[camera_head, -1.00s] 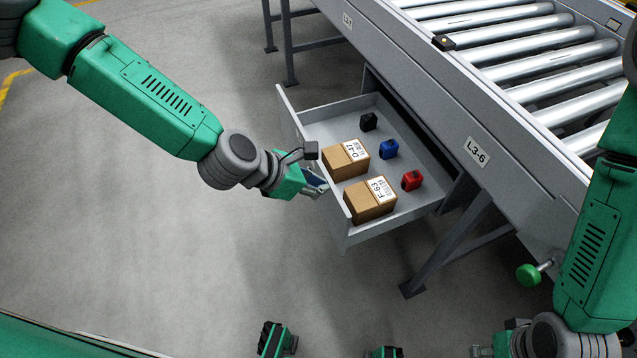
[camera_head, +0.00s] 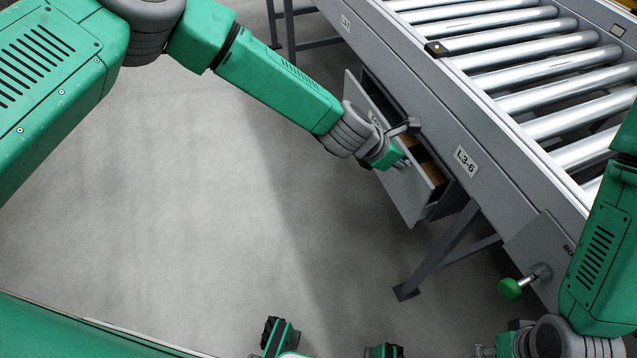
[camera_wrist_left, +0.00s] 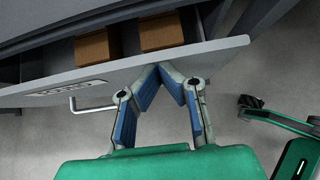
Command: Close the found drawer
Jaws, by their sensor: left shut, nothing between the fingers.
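Two brown boxes (camera_wrist_left: 160,32) show inside behind the panel. My left gripper (camera_head: 404,163) is shut and empty, its fingertips (camera_wrist_left: 165,68) together at the outside of the drawer front, seemingly touching it. My right gripper (camera_head: 486,350) is cut off at the bottom edge of the head view, so its fingers are unclear.
The conveyor frame (camera_head: 515,155) with rollers runs above the drawer. A support leg (camera_head: 435,255) stands below it, and a green knob (camera_head: 510,289) sticks out at lower right. The concrete floor (camera_head: 210,210) in front of the drawer is clear.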

